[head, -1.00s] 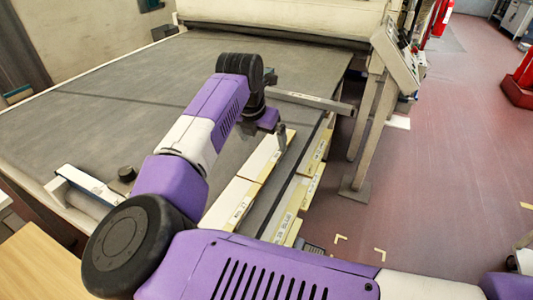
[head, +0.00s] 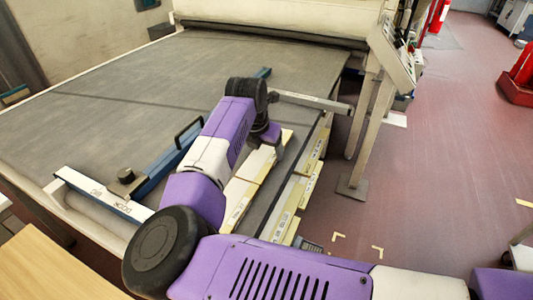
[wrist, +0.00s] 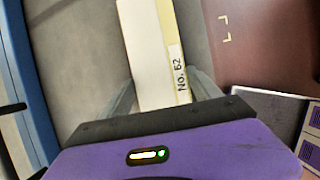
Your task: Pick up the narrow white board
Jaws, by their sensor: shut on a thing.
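The narrow white board (wrist: 148,50) runs up the wrist view from between my fingers. It has a pale yellow strip along its right side and a label reading "No. 62". My gripper (wrist: 162,82) is shut on it, one grey finger along each side. The board's near end is hidden behind the gripper body. In the head view my gripper (head: 278,151) is low at the belt's right edge, by the upper of the pale boards (head: 261,163) there. I cannot tell whether the held board is clear of the surface.
A grey belt (head: 110,75) fills the left. A blue bar (head: 160,172) crosses it behind my arm. More labelled pale boards (head: 304,190) lie along the belt's right side. A slanted control panel on a post (head: 364,135) stands beyond. Red floor (head: 440,170) at right is mostly open.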

